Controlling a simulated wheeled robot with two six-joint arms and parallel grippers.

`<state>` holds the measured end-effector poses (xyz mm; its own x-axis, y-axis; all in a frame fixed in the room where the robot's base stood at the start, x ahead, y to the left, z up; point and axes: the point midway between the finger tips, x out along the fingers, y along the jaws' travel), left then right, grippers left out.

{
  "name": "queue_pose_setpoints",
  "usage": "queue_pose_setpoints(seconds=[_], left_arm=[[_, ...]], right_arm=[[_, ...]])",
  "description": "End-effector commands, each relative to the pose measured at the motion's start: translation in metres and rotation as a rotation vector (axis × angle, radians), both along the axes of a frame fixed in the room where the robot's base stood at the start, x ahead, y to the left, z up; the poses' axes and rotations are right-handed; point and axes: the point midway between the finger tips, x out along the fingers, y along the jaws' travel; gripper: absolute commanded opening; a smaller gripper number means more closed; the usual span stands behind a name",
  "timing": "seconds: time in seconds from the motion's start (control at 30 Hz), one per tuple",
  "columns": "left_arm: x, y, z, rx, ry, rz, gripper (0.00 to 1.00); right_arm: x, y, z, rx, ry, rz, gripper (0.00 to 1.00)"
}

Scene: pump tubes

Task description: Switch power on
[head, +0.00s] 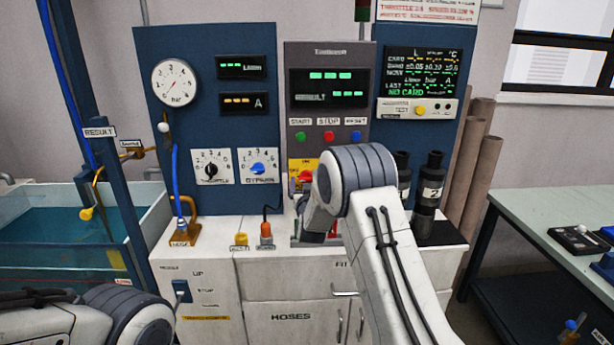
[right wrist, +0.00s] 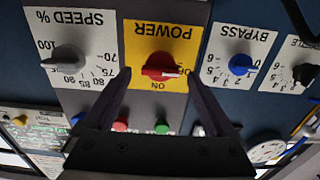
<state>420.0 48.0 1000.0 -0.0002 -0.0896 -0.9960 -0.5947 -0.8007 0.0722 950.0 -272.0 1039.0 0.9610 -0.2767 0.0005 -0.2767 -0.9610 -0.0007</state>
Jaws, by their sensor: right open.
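The red power knob (right wrist: 160,67) sits on a yellow plate (right wrist: 134,40) marked POWER in the right wrist view, which shows the panel upside down. Its white pointer points right in that view, while the ON mark lies below the knob. In the head view the knob (head: 305,176) is partly covered by my right arm. My right gripper (right wrist: 158,88) is open, its two dark fingers pointing at the panel, one on each side of the knob in the picture. I cannot tell how far the tips are from it. My left gripper is out of view; only its arm shows at lower left.
The speed dial (right wrist: 70,60) and the blue bypass knob (right wrist: 240,64) flank the power plate. Start, stop and reset buttons (head: 328,136) are above it. A water tank (head: 120,235) stands left, black cylinders (head: 430,185) right, a side table (head: 545,205) far right.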

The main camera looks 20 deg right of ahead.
Motion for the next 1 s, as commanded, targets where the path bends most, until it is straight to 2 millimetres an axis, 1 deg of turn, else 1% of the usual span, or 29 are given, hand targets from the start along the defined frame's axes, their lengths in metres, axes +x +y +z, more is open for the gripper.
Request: queue_pose_setpoints(seconds=[0.03, 0.1, 0.23, 0.37, 0.6, 0.63, 0.67, 0.7, 0.77, 0.8, 0.83, 0.87, 1.0], left_arm=[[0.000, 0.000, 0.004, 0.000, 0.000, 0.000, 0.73], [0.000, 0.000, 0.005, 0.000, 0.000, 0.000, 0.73], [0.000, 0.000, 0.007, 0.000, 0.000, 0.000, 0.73], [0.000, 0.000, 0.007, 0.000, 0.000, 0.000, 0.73], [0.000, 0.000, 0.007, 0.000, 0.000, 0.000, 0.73], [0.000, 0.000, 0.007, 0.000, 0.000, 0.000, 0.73], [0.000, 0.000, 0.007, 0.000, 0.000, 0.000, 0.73], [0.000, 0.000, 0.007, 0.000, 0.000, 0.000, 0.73], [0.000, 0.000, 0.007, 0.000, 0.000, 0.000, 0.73], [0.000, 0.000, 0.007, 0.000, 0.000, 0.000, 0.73], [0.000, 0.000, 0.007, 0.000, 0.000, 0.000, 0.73], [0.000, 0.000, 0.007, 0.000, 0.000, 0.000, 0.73], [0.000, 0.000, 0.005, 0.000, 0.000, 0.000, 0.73]], right_arm=[[0.007, -0.003, 0.001, 0.000, -0.001, -0.001, 0.90], [0.015, -0.005, 0.001, 0.000, 0.000, -0.001, 0.90], [0.025, -0.007, 0.000, -0.001, 0.001, 0.000, 0.90], [0.029, -0.009, 0.000, -0.001, 0.001, 0.000, 0.90], [0.029, -0.009, 0.000, -0.001, 0.001, 0.000, 0.90], [0.029, -0.009, 0.000, -0.001, 0.001, 0.000, 0.82], [0.029, -0.009, 0.000, -0.001, 0.001, 0.000, 0.71], [0.029, -0.009, 0.000, -0.001, 0.001, 0.000, 0.56], [0.029, -0.009, 0.000, -0.001, 0.001, 0.000, 0.33], [0.029, -0.009, 0.000, -0.001, 0.001, 0.000, 0.17], [0.029, -0.009, 0.000, -0.001, 0.001, 0.000, 0.06], [0.029, -0.009, 0.000, -0.001, 0.001, 0.000, 0.04], [0.029, -0.009, -0.001, 0.006, -0.002, 0.000, 0.04]])
